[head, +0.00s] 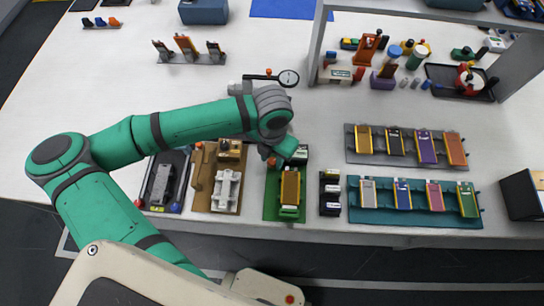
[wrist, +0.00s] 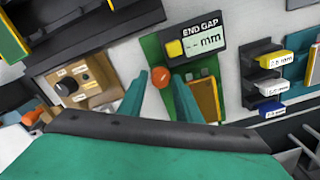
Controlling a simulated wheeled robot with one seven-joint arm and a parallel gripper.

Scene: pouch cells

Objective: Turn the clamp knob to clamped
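A round orange-red knob (wrist: 160,77) sits on the green fixture (wrist: 150,50), left of its pouch cell (wrist: 206,97). My gripper (wrist: 161,84) is open, its two teal fingers on either side of this knob; I cannot tell whether they touch it. In the head view my gripper (head: 279,155) is over the back left of the green fixture (head: 272,205). A black knob (wrist: 66,87) with small unreadable labels is on a tan box (wrist: 85,82) to the left. No readable label shows which knob is the clamp or how it is set.
The END GAP display (wrist: 195,45) shows dashes beside a yellow button (wrist: 174,49). A black rack (head: 330,208) with labelled blocks stands right of the fixture. A teal tray (head: 415,224) of cells lies further right.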

